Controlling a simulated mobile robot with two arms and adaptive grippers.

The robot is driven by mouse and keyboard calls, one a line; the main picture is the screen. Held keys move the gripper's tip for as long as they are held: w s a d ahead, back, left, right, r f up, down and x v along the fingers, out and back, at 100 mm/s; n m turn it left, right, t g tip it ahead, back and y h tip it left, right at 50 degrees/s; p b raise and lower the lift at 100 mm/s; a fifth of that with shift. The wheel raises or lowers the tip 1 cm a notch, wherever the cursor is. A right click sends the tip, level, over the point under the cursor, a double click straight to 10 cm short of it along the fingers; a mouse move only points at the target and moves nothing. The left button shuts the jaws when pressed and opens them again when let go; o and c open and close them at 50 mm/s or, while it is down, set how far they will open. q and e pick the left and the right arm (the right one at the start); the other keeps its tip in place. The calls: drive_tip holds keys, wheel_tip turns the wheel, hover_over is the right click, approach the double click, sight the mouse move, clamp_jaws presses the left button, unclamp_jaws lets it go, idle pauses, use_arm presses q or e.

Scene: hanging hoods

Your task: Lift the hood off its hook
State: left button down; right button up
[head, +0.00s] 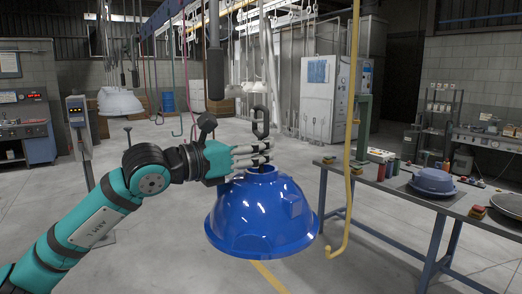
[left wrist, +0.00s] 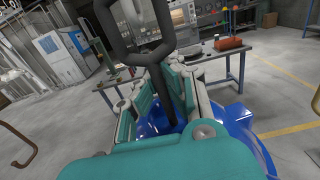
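The blue hood (head: 262,215) is in the middle of the head view, mouth down, in the air above the floor. A black stem with a loop (head: 261,122) rises from its collar. My left gripper (head: 266,155) is around this stem just above the collar. In the left wrist view the fingers (left wrist: 167,72) flank the stem and appear shut on it; the loop (left wrist: 105,22) stands beyond them and the blue hood (left wrist: 240,118) below. A yellow hook (head: 346,205) hangs right of the hood, its bend apparently empty and apart from the loop. My right gripper is not in view.
A workbench (head: 425,205) on the right carries a blue-grey lid-like part (head: 433,182) and small items. Pale hoods (head: 118,101) hang far back left. The floor under the blue hood is clear.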

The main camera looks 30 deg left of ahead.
use_arm(q)
drive_tip(key=shift+r, duration=0.1)
drive_tip(key=shift+d+r+p, duration=0.1)
drive_tip(key=shift+r+p, duration=0.4)
drive_tip(key=shift+r, duration=0.1)
drive_tip(key=shift+s, duration=0.1)
drive_tip(key=shift+s+f+b, duration=0.1)
drive_tip(key=shift+s+b, duration=0.1)
drive_tip(key=shift+b, duration=0.3)
drive_tip(key=shift+b+v, duration=1.25)
drive_tip(key=shift+b, duration=0.35)
drive_tip(key=shift+s+a+b, duration=0.25)
drive_tip(key=shift+b, duration=0.05)
